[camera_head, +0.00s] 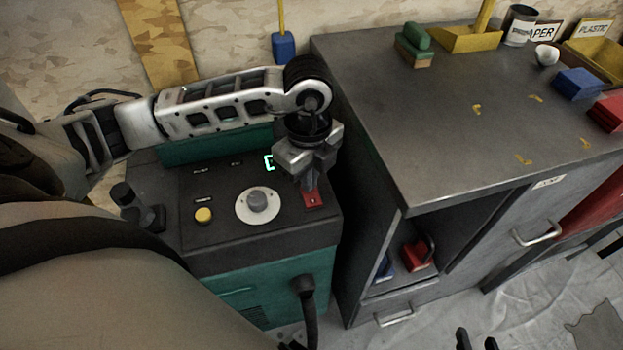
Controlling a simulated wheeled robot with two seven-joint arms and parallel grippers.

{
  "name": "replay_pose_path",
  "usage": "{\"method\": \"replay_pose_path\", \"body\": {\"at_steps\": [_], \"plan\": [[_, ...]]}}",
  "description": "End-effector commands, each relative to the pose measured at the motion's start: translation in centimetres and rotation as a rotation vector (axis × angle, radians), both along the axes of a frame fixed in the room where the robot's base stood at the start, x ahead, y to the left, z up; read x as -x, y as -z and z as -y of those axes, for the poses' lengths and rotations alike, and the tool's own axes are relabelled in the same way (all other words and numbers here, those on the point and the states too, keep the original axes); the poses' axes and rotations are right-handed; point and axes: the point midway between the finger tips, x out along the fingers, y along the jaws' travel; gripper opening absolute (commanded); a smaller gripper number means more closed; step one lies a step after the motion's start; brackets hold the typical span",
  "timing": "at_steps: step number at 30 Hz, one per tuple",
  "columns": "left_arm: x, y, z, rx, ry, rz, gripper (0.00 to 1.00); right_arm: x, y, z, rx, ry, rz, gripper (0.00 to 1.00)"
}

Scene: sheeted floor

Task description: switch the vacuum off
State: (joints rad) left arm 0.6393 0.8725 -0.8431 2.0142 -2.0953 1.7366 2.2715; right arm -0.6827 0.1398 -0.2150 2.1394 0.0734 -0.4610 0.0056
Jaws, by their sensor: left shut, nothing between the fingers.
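The vacuum (270,264) is a teal box with a dark top panel. On the panel are a red switch (314,201) at the right, a grey knob on a pale dial (257,202), a yellow button (204,215) and a lit green display (269,162), partly hidden by my gripper. My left gripper (309,190) points down, shut and empty, with its fingertips at the upper edge of the red switch. I cannot tell if they touch it. Two dark, separated fingertips of my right gripper (478,342) show at the bottom edge, away from the vacuum.
A grey cabinet (400,110) stands close on the vacuum's right, with blocks, a tin and trays on top. Its open shelf holds a red object (416,256). A black hose (306,305) leaves the vacuum's front. Sheeted floor lies at lower right.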

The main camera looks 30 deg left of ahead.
Motion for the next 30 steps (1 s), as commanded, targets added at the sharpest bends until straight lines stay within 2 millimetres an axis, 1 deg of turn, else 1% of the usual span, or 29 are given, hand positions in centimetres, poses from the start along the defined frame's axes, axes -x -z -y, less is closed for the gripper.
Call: {"method": "replay_pose_path", "body": {"at_steps": [5,11,30], "plan": [[0.0,0.4,0.0,0.001,0.001,-0.002,0.00,0.0,0.3,0.0,0.000,0.000,0.000,0.36],[0.1,-0.2,0.1,0.002,0.001,-0.002,0.00,0.0,-0.2,0.0,0.000,0.000,0.000,0.36],[0.0,-5.4,0.0,0.001,0.001,0.000,0.00,0.0,-4.4,0.0,0.000,0.000,0.000,0.36]]}}
